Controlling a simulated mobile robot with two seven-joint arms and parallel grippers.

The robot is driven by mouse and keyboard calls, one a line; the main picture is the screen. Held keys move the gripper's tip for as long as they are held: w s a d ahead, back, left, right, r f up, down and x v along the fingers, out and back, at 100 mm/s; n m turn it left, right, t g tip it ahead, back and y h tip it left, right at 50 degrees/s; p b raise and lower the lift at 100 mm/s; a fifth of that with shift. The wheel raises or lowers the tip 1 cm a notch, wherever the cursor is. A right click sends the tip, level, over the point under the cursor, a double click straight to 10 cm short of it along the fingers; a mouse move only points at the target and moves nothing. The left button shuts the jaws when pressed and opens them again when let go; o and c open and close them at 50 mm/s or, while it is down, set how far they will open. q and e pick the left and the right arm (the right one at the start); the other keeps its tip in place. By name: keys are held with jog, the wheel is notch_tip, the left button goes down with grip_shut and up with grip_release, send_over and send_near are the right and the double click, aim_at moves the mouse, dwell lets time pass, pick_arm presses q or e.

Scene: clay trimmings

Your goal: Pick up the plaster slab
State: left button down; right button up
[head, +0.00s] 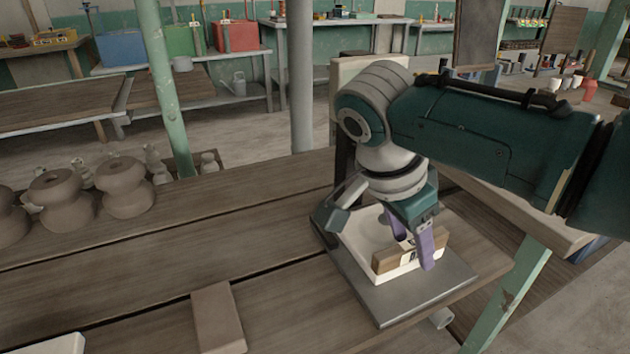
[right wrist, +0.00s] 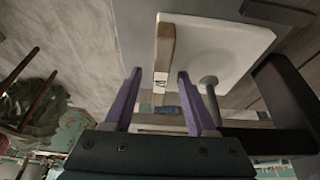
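The white plaster slab (head: 362,238) lies on a grey plate (head: 425,298) at the right of the worktable. A wooden strip (head: 384,262) with a small label runs along its near edge. In the right wrist view the slab (right wrist: 228,48) and the strip (right wrist: 164,45) lie ahead of the fingers. My right gripper (head: 415,240) is open, its purple fingers apart on either side of the strip. In the right wrist view the gripper (right wrist: 160,75) shows a gap between each finger and the strip. The arm partly hides the slab's far side. My left gripper is out of view.
Several brown clay forms (head: 126,186) stand at the table's left. A flat brown block (head: 217,318) lies near the front. A white piece (head: 48,345) shows at the lower left corner. A dark upright part (right wrist: 283,92) stands close beside the right gripper. The table's middle is clear.

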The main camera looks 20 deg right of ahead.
grip_shut()
dwell(1.2)
